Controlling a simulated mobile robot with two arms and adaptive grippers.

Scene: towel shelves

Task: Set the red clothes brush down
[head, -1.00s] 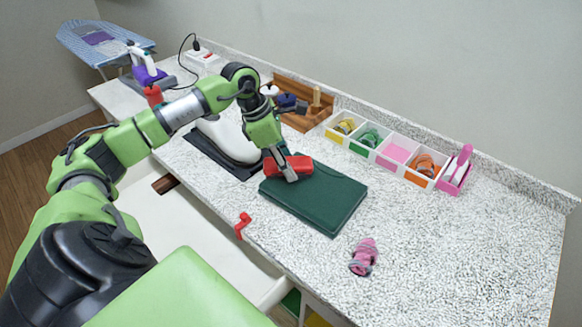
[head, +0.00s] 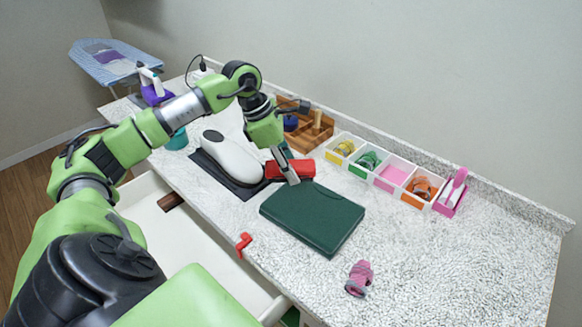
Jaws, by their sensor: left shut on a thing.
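The red clothes brush (head: 301,168) is held in my left gripper (head: 289,176), which is shut on it. The brush lies level, with its left end by the grey-white iron-shaped device and its right end at the back edge of the dark green book-like case (head: 312,217). I cannot tell whether the brush touches the counter (head: 440,255) or hangs a little above it. My right gripper is not in view.
The white device (head: 232,157) stands on a dark mat just left of the brush. A wooden rack (head: 310,138) and several small coloured bins (head: 393,176) line the back. A pink striped bundle (head: 359,278) lies in front. The counter's right side is free.

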